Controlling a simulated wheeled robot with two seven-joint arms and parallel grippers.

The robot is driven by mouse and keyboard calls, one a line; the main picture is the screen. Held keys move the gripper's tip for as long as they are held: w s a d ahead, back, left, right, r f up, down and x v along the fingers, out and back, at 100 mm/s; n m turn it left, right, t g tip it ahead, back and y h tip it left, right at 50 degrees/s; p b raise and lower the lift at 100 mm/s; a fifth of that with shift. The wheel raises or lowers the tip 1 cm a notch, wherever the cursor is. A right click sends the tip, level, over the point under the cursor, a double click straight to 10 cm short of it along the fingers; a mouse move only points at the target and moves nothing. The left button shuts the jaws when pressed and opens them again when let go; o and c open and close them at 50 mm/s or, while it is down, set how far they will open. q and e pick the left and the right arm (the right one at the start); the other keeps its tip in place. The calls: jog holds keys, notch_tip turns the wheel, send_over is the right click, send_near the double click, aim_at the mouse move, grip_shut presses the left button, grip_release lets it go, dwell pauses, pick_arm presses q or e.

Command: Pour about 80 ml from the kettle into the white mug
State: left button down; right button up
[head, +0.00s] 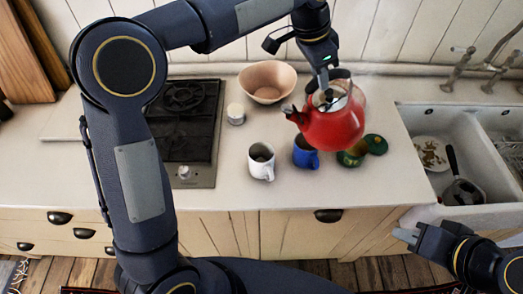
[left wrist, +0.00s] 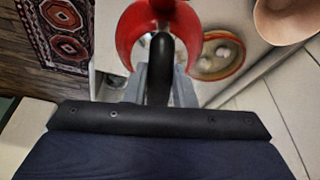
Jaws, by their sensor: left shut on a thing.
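The red kettle (head: 335,128) is in the head view right of centre, its spout pointing left. My left gripper (head: 326,84) is shut on its dark handle; in the left wrist view the handle (left wrist: 161,62) lies between the grey fingers, with the red body beyond. The kettle appears held above the counter; its exact height and tilt are hard to tell. The white mug (head: 261,163) stands upright near the front, below and left of the spout. Its contents cannot be made out. My right gripper (head: 410,238) is low at the right, away from the mugs; its opening is unclear.
A blue mug (head: 304,155) stands just right of the white mug. A green mug (head: 350,157) and a green round item (head: 376,144) are farther right. A pinkish bowl (head: 267,80), a white jar (head: 235,114), a stove (head: 188,120) and a sink (head: 420,125) surround them.

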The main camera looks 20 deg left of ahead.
aim_at(307, 95)
pick_arm(q)
jog(key=a, duration=0.1)
jog(key=s+a+t+h, duration=0.1)
jog(key=a, duration=0.1)
jog(key=s+a+f+h, duration=0.1)
jog(key=shift+s+a+b, duration=0.15)
jog(key=shift+s+b, duration=0.1)
jog(key=shift+b, duration=0.1)
jog(key=shift+s+a+f+t+h, duration=0.1)
jog(key=shift+s+a+t+h, duration=0.1)
jog(key=shift+a+t+h, duration=0.1)
jog(key=s+a+h+b, duration=0.1)
jog(key=b, duration=0.3)
jog(key=a+f+t+h+b, duration=0.1)
jog(key=b, duration=0.3)
jog(key=s+a+f+h+b, duration=0.1)
jog(key=a+b, duration=0.1)
jog(key=b, duration=0.2)
jog(key=shift+s+a+t, duration=0.1)
jog(key=shift+s+t, duration=0.2)
jog(key=shift+t, duration=0.1)
jog(key=shift+s+a+f+b, duration=0.25)
jog(key=shift+s+a+b, duration=0.15)
jog(key=shift+b, duration=0.7)
jog(key=shift+s+d, duration=0.15)
